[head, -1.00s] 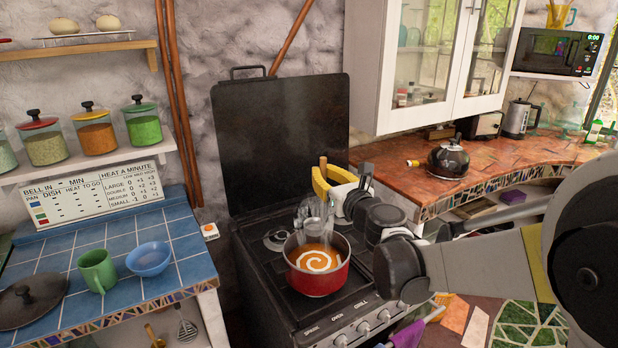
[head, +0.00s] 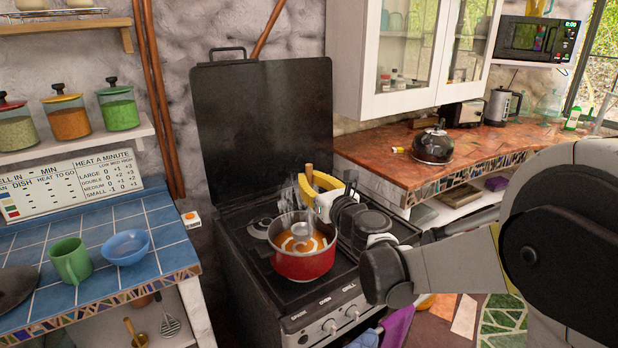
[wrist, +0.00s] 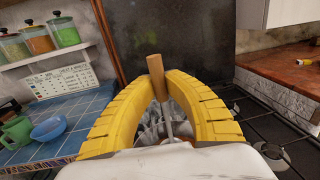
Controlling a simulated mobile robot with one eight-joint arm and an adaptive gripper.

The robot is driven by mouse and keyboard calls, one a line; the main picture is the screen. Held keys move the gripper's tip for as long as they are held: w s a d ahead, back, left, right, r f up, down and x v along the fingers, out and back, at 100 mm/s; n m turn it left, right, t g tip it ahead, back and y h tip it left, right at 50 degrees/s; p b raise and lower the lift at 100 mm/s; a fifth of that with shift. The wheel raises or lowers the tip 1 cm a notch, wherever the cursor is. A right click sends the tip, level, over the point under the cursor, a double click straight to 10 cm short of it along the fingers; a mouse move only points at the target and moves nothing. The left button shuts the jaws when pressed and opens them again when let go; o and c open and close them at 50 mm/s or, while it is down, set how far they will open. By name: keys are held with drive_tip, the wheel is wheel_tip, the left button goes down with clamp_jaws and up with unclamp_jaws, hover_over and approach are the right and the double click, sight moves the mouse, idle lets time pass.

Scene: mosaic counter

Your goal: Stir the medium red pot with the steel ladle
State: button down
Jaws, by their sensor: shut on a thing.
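The red pot (head: 303,265) stands on the black stove and holds orange soup with a pale swirl, and faint steam rises from it. My yellow-fingered gripper (head: 318,182) is above the back right of the pot. In the wrist view my gripper (wrist: 158,78) is shut on the ladle, whose wooden handle end (wrist: 155,68) sticks up between the fingertips. The ladle's steel shaft (wrist: 167,121) runs down below the fingers. In the head view the ladle's wooden end (head: 309,170) shows above the fingers. The ladle's bowl is hard to make out in the pot.
The stove's raised black lid (head: 262,125) stands behind the pot. A blue tiled counter (head: 100,235) with a green mug (head: 71,260) and a blue bowl (head: 126,247) is at left. A dark kettle (head: 433,145) stands on the right counter (head: 400,170).

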wheel_tip(320, 180, down, 7)
drive_tip(key=b, duration=0.3)
drive_tip(key=shift+r, duration=0.1)
idle(0.6)
